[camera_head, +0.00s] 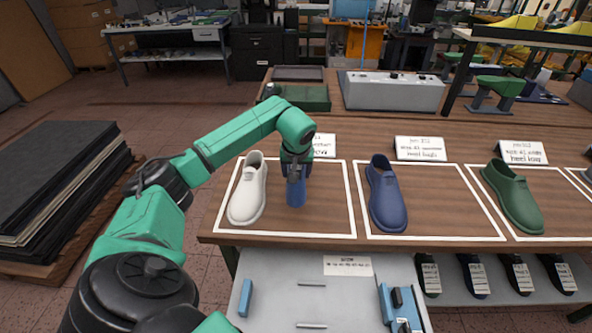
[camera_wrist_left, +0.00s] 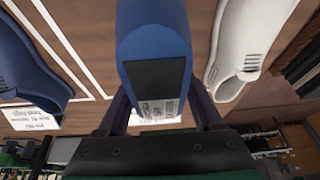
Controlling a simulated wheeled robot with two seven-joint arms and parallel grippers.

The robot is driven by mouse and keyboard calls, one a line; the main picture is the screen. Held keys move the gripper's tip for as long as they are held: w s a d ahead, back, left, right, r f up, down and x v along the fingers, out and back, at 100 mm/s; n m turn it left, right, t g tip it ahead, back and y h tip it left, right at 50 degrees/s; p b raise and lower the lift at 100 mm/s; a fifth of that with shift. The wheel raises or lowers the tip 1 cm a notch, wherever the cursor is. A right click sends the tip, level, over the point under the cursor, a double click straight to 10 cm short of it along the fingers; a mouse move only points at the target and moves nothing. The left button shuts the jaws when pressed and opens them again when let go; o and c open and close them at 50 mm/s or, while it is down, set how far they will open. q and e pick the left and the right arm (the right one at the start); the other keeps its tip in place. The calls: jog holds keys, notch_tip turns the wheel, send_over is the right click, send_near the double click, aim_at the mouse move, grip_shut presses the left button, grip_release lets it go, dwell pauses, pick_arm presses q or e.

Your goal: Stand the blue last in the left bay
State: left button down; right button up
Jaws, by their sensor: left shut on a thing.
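The blue last (camera_head: 296,193) is in my left gripper (camera_head: 297,172), over the left bay (camera_head: 285,236), a white-outlined area on the wooden bench. It is to the right of the white shoe (camera_head: 247,190) and apart from it. In the left wrist view the blue last (camera_wrist_left: 152,30), with a black end patch, sits between the fingers of my left gripper (camera_wrist_left: 165,108). The white shoe (camera_wrist_left: 250,45) is on the right there. Whether the last's lower end touches the bench is unclear. My right gripper is not in view.
A blue shoe (camera_head: 385,195) stands in the middle bay and a green shoe (camera_head: 513,195) in the bay to its right. Label cards (camera_head: 420,148) stand behind the bays. Several dark labelled lasts (camera_head: 475,275) are on a lower shelf. A grey control box (camera_head: 392,92) is at the back.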

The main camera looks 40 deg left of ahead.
aim_at(297, 169)
pick_arm(q)
jog(key=shift+a+f, duration=0.15)
jog(key=shift+f, duration=0.5)
jog(key=shift+f+b, duration=2.1)
jog(key=shift+f, duration=0.75)
jog(key=shift+f, duration=0.1)
jog(key=shift+c, duration=0.2)
grip_release()
jog(key=shift+o, duration=0.2)
jog(key=shift+s, duration=0.1)
jog(key=v, duration=0.5)
jog(key=b+v, duration=0.1)
jog(key=v, duration=0.3)
jog(key=b+v, duration=0.1)
jog(key=v, duration=0.4)
jog(key=shift+s+d+r, duration=0.15)
jog(key=shift+d+r, duration=0.05)
jog(key=shift+d, duration=0.3)
